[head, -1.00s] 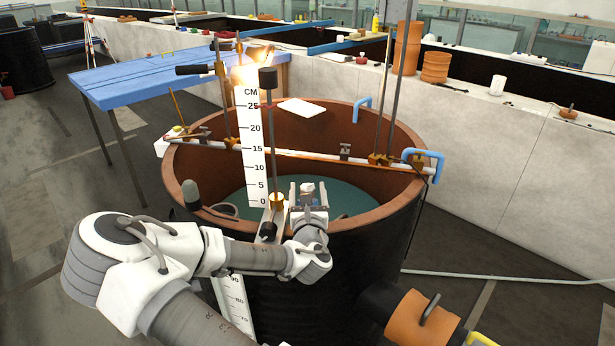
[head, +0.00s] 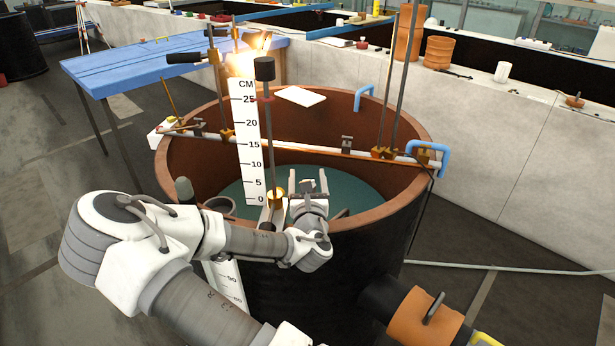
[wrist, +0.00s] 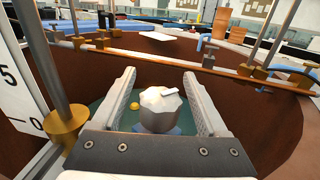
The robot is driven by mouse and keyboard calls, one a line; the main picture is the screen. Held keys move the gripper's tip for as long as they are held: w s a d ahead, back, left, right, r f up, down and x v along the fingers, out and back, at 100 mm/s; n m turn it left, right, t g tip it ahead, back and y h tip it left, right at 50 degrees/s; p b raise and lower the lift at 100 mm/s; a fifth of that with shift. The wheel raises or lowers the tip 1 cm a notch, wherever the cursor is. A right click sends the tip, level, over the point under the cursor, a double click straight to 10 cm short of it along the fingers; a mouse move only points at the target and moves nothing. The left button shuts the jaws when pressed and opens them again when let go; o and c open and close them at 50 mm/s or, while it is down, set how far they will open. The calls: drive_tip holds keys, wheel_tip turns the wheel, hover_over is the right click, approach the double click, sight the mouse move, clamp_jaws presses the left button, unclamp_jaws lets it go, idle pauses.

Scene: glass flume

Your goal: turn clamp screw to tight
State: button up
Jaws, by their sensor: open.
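My gripper (head: 308,175) is open over the near rim of the brown round tank, just right of the gauge post. In the wrist view my two fingers (wrist: 160,95) stand apart on either side of a pale, faceted knob (wrist: 158,115) with a small white bar on top. It looks like the clamp screw, but I cannot be sure. I see gaps between it and the fingers. I cannot make the knob out clearly in the head view.
The white centimetre scale (head: 246,150) and a rod with a brass collar (head: 276,197) stand close left of my gripper. A white crossbar (head: 320,151) with brass clamps spans the tank (head: 350,225). Greenish water lies below, with a yellow ball (wrist: 134,105). A blue table (head: 150,66) stands behind left.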

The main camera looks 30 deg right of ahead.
clamp_jaws()
drive_tip(key=shift+n+y, duration=0.4)
drive_tip(key=shift+y, duration=0.2)
